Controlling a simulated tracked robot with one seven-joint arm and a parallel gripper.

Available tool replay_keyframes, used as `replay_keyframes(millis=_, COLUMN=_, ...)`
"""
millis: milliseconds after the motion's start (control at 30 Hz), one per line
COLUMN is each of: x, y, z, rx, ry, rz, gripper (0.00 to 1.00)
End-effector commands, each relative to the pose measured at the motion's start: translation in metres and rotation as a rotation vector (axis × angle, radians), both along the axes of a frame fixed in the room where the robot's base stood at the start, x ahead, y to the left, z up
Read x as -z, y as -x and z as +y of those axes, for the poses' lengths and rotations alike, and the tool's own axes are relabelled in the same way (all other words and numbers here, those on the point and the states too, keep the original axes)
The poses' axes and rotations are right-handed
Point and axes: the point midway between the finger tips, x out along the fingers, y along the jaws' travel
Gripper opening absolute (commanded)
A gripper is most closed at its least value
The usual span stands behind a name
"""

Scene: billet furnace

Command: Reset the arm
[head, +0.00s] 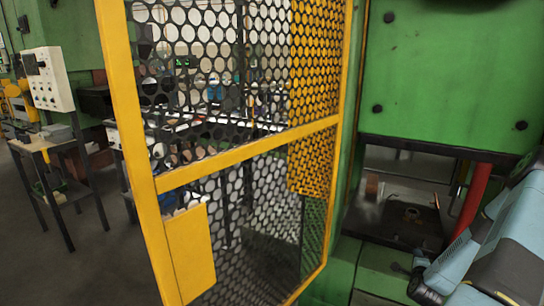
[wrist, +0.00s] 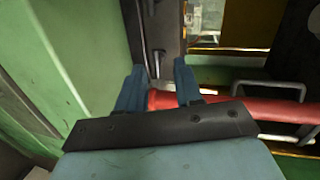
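My gripper (wrist: 158,76) shows in the wrist view with its two blue fingers apart and nothing seen between them. A red bar (wrist: 240,110) runs sideways just beyond the fingers; I cannot tell whether they touch it. In the head view my light blue arm (head: 492,252) is at the lower right edge, in front of the green machine (head: 447,75). The fingertips cannot be made out there.
A yellow mesh guard (head: 225,165) stands in the middle of the head view. The machine's dark opening (head: 395,205) has a red post (head: 472,200) at its right. A white control box (head: 48,80) and table are far left, with open floor before them.

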Motion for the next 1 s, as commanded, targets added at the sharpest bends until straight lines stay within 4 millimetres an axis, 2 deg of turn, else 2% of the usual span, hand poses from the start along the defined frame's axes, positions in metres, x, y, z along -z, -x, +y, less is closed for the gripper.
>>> replay_keyframes(millis=33, x=-0.012, y=-0.008, z=0.004, rx=-0.031, ry=0.027, rz=0.025, gripper=0.35)
replay_keyframes(millis=200, x=-0.046, y=-0.03, z=0.02, rx=-0.142, ry=0.114, rz=0.143, gripper=0.35)
replay_keyframes(millis=500, x=-0.108, y=-0.056, z=0.056, rx=-0.315, ry=0.274, rz=0.336, gripper=0.35)
replay_keyframes(millis=767, x=-0.166, y=-0.063, z=0.093, rx=-0.443, ry=0.409, rz=0.486, gripper=0.35)
replay_keyframes(millis=1000, x=-0.219, y=-0.058, z=0.131, rx=-0.549, ry=0.526, rz=0.612, gripper=0.35)
